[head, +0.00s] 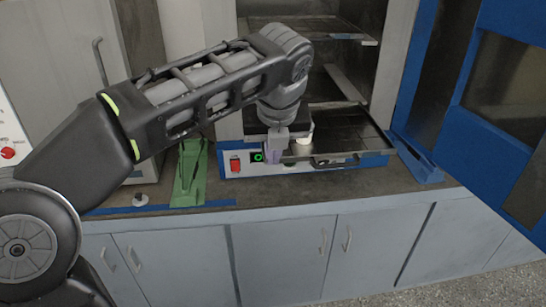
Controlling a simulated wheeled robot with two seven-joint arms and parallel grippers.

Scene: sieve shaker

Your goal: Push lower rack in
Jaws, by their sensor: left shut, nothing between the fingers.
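The lower rack (352,131) is a dark, flat tray with a thin metal rim, sticking out of the open cabinet (228,120) above its blue front panel. My left gripper (275,152) points down at the rack's front left corner, shut and empty. Whether its fingers touch the rack I cannot tell. My left wrist and forearm hide part of the cabinet opening and the rack's left side. My right gripper is not in view.
The cabinet's blue door (508,110) stands open at the right. An upper rack (345,37) is inside the cabinet. A green stand (188,175) is on the counter to the left. A small white round thing (305,134) shows beside my gripper.

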